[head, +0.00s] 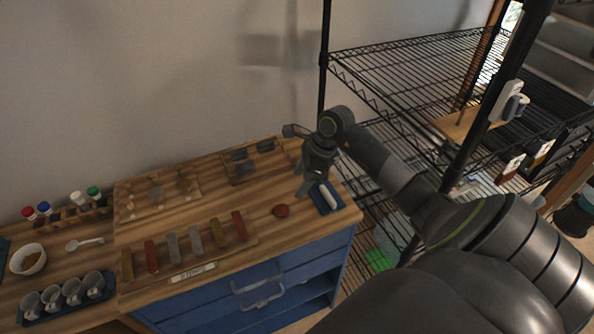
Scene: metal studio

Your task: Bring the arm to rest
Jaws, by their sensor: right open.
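My right arm (385,165) reaches in from the right side of the head view, bent at its far joint. My right gripper (311,186) points down over the right end of the wooden worktop (285,240). It is open, and I see nothing held between its fingers. Its tips are just beside a small blue tray (318,202) that holds a pale, rounded piece (330,196). I cannot tell whether the fingers touch the tray. My left gripper is not in view.
A bowl (28,260) and mugs (72,291) stand left. A black wire rack (400,65) stands close to my arm.

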